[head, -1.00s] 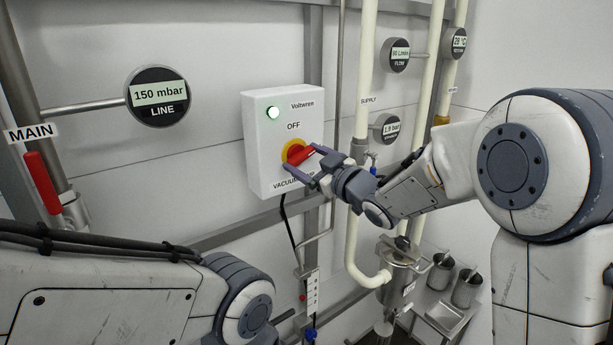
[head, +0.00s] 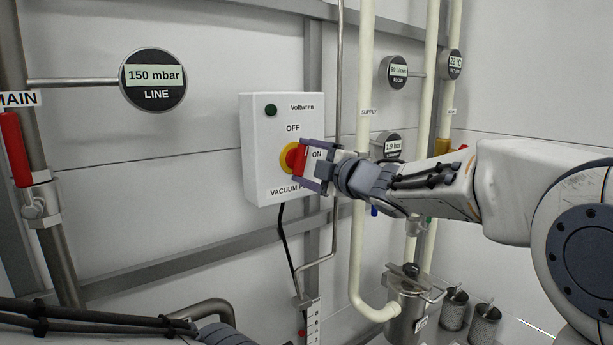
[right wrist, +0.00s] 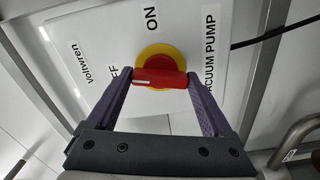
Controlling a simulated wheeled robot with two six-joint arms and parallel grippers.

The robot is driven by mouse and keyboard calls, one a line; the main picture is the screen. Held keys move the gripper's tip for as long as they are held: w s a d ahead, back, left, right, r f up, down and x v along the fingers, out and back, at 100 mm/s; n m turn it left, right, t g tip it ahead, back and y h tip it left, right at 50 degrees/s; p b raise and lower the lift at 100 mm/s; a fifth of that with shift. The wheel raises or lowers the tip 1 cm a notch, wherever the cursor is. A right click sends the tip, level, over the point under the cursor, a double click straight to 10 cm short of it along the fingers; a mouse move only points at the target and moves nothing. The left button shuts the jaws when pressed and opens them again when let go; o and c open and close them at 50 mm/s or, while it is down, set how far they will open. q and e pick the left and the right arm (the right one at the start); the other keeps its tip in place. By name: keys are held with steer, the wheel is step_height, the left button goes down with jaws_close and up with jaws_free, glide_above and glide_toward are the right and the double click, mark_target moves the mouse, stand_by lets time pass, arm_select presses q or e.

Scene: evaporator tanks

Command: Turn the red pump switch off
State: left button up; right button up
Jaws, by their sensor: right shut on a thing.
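The red pump switch (head: 297,158) is a red handle on a yellow disc on a white box (head: 262,185). In the head view, OFF is printed above it and ON to its right. The handle stands upright, in line with OFF. In the right wrist view, the red handle (right wrist: 160,80) lies across towards the OFF lettering, partly hidden on the left. My right gripper (head: 303,160) is shut on the handle, one finger at each end; both fingers (right wrist: 161,84) show in the right wrist view. The box's lamp (head: 270,110) is dark. My left gripper is out of view.
A line gauge (head: 153,80) reads 150 mbar at the left. A red-handled valve (head: 16,150) is at the far left. Pale pipes (head: 366,120) run right of the box, behind my right arm. A metal vessel (head: 408,312) stands below.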

steer(key=shift+n+b, duration=0.9)
steer(key=shift+n, duration=0.6)
steer(key=o, duration=1.1)
steer(key=shift+o, duration=0.2)
steer(key=b+v, duration=0.1)
steer(key=v, duration=0.9)
steer(key=shift+s+d+b, duration=0.15)
steer(key=shift+d+b, duration=0.05)
steer(key=shift+b, duration=0.1)
